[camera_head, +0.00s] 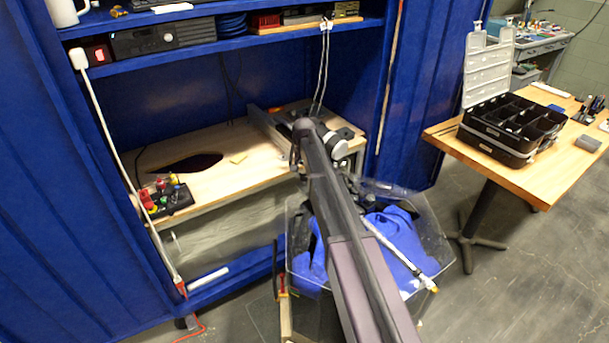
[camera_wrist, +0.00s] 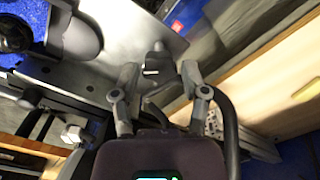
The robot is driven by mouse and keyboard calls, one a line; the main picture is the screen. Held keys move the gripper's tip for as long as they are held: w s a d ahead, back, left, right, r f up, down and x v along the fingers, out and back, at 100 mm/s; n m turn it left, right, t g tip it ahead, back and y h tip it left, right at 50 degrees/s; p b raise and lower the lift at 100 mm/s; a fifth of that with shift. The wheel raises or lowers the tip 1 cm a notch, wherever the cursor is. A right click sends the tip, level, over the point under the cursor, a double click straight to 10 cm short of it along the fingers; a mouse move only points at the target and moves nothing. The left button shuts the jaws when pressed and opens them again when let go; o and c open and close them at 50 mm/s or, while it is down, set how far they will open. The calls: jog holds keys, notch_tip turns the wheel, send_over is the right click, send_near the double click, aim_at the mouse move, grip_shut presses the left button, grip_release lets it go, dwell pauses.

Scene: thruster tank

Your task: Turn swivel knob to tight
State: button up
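A small dark grey knob-like part (camera_wrist: 157,60) stands out from a flat metal plate (camera_wrist: 115,50) in the wrist view; I take it to be the swivel knob. My gripper (camera_wrist: 157,78) points at it with its two fingers spread, one to either side. There is a visible gap between the fingers, and I cannot tell whether either touches the knob. No marking for tight or loose is readable. In the head view my arm covers the knob and my fingers, near the metal fixture (camera_head: 285,122) at the right end of the cabinet worktop.
A clear tank (camera_head: 432,238) with blue material inside stands below my arm. The wooden worktop (camera_head: 225,150) holds a small control box (camera_head: 170,202) at left. Blue cabinet walls and a shelf (camera_head: 215,50) enclose the fixture. A wooden table (camera_head: 455,137) stands at right.

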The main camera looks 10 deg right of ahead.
grip_shut()
jog(key=shift+m, duration=0.4)
jog(key=m, duration=0.3)
jog(key=shift+m, duration=2.2)
jog(key=o, duration=0.6)
grip_release()
